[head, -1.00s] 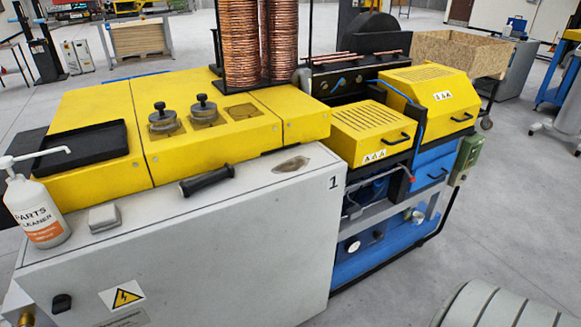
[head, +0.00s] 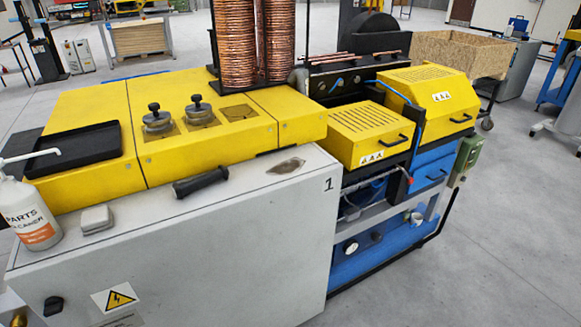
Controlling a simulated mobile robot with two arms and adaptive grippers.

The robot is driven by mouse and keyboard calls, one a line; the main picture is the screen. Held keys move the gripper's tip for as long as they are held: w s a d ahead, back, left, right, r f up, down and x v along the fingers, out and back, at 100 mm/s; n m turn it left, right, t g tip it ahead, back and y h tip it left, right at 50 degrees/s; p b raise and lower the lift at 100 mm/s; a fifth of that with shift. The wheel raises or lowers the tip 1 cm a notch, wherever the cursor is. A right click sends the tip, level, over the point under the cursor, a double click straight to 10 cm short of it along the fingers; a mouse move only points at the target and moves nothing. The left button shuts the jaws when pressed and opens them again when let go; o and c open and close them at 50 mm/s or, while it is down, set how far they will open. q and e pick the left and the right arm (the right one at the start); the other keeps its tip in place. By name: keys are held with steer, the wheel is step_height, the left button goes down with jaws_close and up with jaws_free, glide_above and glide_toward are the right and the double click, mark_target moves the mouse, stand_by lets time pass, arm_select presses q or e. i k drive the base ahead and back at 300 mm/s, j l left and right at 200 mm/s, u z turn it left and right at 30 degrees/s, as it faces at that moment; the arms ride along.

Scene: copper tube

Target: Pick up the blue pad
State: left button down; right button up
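I see no blue pad in the head view. A small pale grey block (head: 97,219) lies on the grey cabinet top (head: 140,222), between the cleaner bottle and a black handle. Neither of my grippers shows in the head view.
A white pump bottle (head: 28,213) labelled parts cleaner stands at the left. A black handle (head: 200,182) and a grey patch (head: 286,166) are on the cabinet top. A black tray (head: 75,150) sits on the yellow machine (head: 85,105), with copper coils (head: 238,45) behind.

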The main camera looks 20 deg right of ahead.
mark_target(99, 219)
steer(key=i+l+u, duration=0.1)
steer(key=u, duration=0.25)
steer(key=i+l+u, duration=0.15)
steer(key=u, duration=0.2)
steer(key=i+l+u, duration=0.15)
steer(key=u, duration=0.2)
